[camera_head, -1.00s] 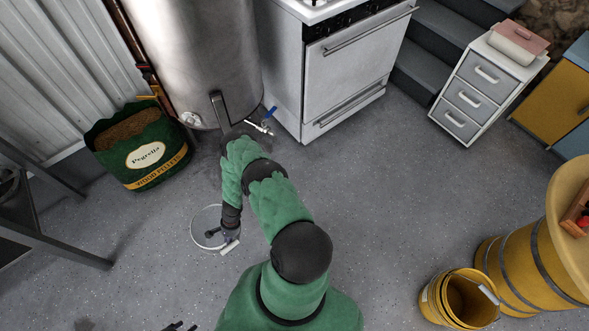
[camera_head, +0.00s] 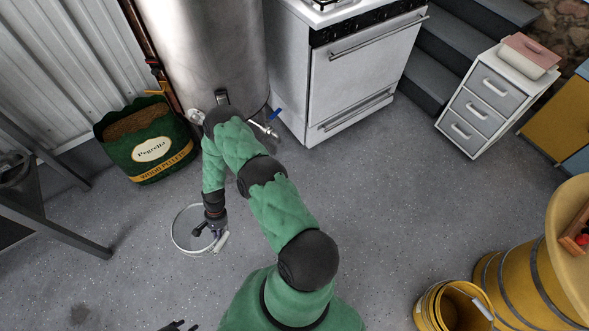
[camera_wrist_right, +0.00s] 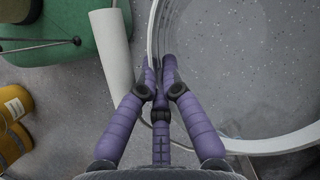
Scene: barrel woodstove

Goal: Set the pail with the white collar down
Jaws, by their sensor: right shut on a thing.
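A see-through pail with a white rim (camera_head: 174,232) hangs below my right arm, left of the centre in the head view. Its rim and wall fill the upper right of the wrist view (camera_wrist_right: 232,146). My right gripper (camera_head: 212,231) is shut on the pail's rim, with its purple fingers (camera_wrist_right: 160,75) on either side of the wall. A white handle grip (camera_wrist_right: 112,60) lies just outside the rim. I cannot tell whether the pail's base touches the floor. Dark tips of my left gripper (camera_head: 180,326) show at the bottom edge, mostly cut off.
A pellet bag (camera_head: 150,165), a steel tank (camera_head: 205,60) and a white stove (camera_head: 350,85) stand behind. A dark table frame (camera_head: 60,235) is at left. A yellow pail (camera_head: 428,305) and barrel (camera_head: 520,285) are at right. The middle floor is clear.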

